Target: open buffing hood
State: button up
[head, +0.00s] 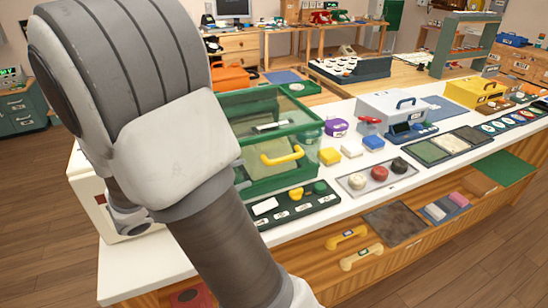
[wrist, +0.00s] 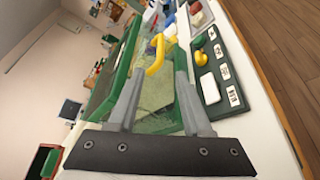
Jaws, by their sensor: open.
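The buffing hood is a clear box with a green frame (head: 304,130). It stands on the white counter in the head view and looks closed. A yellow handle (head: 282,158) is on its front. In the wrist view the hood's green frame (wrist: 127,52) lies beyond my fingers, and the yellow handle (wrist: 156,58) shows between the fingertips. My gripper (wrist: 160,62) is open and points at the handle. I cannot tell whether the fingers touch it. In the head view my arm covers the hood's left side, and the fingers are mostly hidden.
A dark panel (head: 292,214) with a white block and yellow and green knobs lies in front of the hood. A purple object (head: 336,127), coloured blocks and a tray (head: 377,180) of round knobs are to the right. A white case (head: 392,112) with a blue handle stands farther right.

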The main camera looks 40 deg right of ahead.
aim_at(280, 161)
jog(key=b+x, duration=0.1)
jog(key=x, duration=1.4)
jog(key=shift+s+d+f+b, duration=0.1)
jog(key=shift+d+f+b, duration=0.05)
jog(key=shift+d+b, duration=0.2)
jog(key=shift+a, duration=0.1)
grip_shut()
dwell(0.5)
